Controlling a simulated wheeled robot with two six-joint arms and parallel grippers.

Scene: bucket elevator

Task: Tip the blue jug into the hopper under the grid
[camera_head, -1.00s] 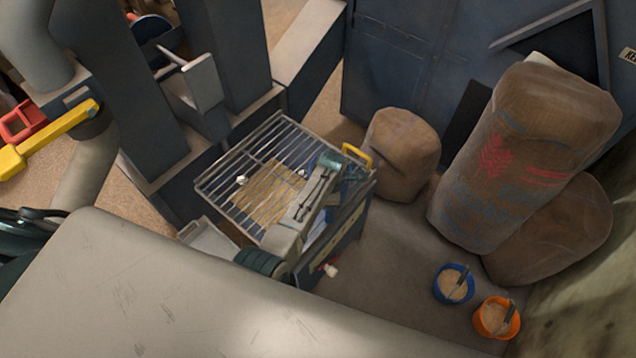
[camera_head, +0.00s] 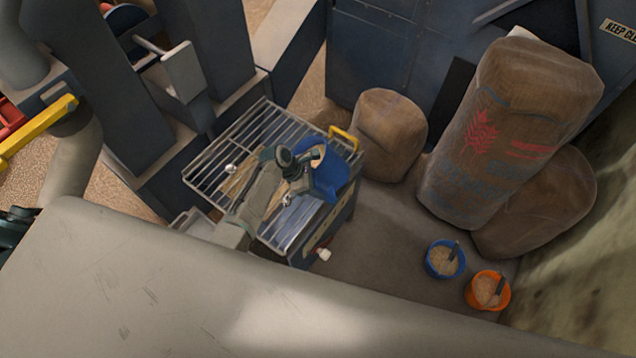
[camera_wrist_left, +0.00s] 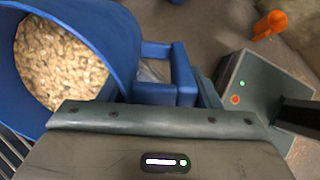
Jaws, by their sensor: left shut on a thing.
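Whether the jug is slightly tilted, I cannot tell. My right gripper is out of view.
A yellow handle (camera_head: 344,137) stands at the grid's far right corner. Brown sacks (camera_head: 510,130) stand at the right. A blue bucket (camera_head: 443,260) and an orange bucket (camera_head: 488,290) with scoops sit on the floor. Dark machine columns (camera_head: 120,90) rise behind the grid on the left.

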